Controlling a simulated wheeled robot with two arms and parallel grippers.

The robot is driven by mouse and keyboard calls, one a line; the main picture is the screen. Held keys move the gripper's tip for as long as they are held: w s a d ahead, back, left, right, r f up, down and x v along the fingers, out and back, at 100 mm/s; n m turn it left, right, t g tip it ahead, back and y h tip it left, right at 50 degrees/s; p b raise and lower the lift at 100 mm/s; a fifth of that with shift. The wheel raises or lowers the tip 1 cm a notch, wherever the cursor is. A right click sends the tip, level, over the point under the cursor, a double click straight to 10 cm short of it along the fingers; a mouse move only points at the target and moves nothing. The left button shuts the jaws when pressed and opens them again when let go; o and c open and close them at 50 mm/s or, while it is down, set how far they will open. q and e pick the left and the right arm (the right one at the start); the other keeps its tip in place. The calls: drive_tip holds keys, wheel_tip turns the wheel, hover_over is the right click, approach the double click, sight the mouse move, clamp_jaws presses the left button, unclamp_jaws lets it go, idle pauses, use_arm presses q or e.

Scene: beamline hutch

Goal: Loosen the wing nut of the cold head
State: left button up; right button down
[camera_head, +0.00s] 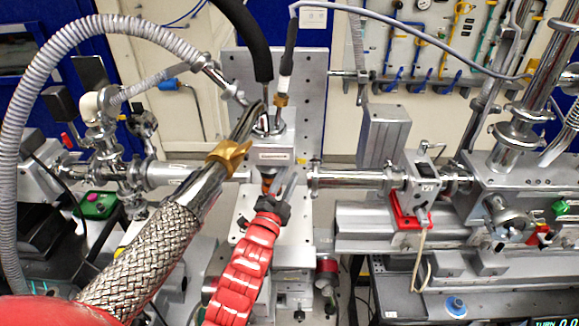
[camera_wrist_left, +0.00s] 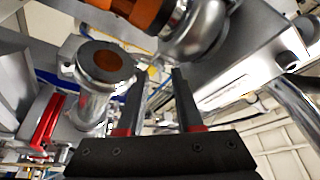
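A brass-coloured fitting with wing-like lobes, which looks like the wing nut (camera_head: 229,156), sits around a shiny metal tube that slants up to the upright grey box (camera_head: 272,150). A braided metal hose (camera_head: 150,255) continues from that tube toward the lower left. My left gripper (camera_head: 278,190) is below the box and to the lower right of the wing nut, apart from it. In the left wrist view its two black fingers (camera_wrist_left: 159,72) are spread with nothing between them. An orange part (camera_wrist_left: 145,12) and a rounded metal flange (camera_wrist_left: 197,30) are beyond the fingertips. I cannot make out the wing nut there.
A horizontal metal beam pipe (camera_head: 350,179) runs right from the box to a valve with a red bracket (camera_head: 408,212). A grey corrugated hose (camera_head: 40,75) arches at the left. A black hose (camera_head: 250,40) comes down from above. Space around the gripper is tight.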

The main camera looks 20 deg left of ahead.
use_arm(q)
drive_tip(key=shift+w+r, duration=0.15)
drive_tip(key=shift+w, duration=0.55)
clamp_jaws()
